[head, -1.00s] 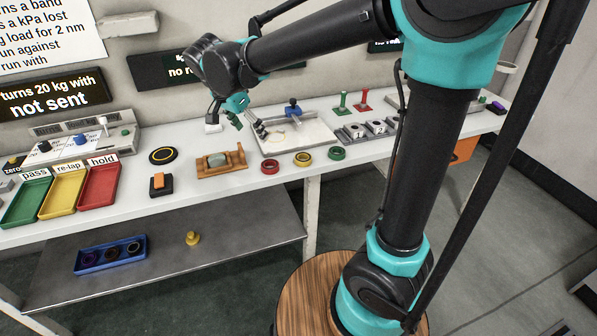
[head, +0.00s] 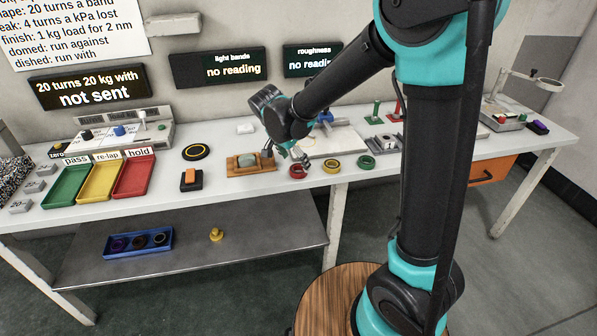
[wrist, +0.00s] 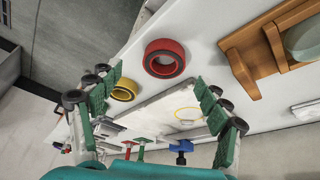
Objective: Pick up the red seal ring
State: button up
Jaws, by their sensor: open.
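The red seal ring (head: 298,171) lies flat on the white bench top, at the left end of a row with a yellow ring (head: 332,166) and a green ring (head: 366,162). In the wrist view the red ring (wrist: 165,58) shows whole, with a dark inner band, ahead of the fingers. My gripper (head: 284,154) is above the bench, close to the red ring on its back left side. In the wrist view my gripper (wrist: 160,98) has its green-padded fingers wide apart with nothing between them held. The ring is not touched in the wrist view.
A wooden holder (head: 250,164) with a grey-green piece stands just left of the red ring. A pale plate (head: 330,142) lies behind the rings. Green, yellow and red trays (head: 134,178) are further left. The bench's front edge runs close in front of the rings.

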aim_at(297, 166)
jog(key=shift+a+x, duration=0.2)
jog(key=shift+x, duration=2)
jog(key=shift+w, duration=0.15)
jog(key=c, duration=1.3)
jog(key=shift+o, duration=0.2)
jog(key=shift+r, duration=0.1)
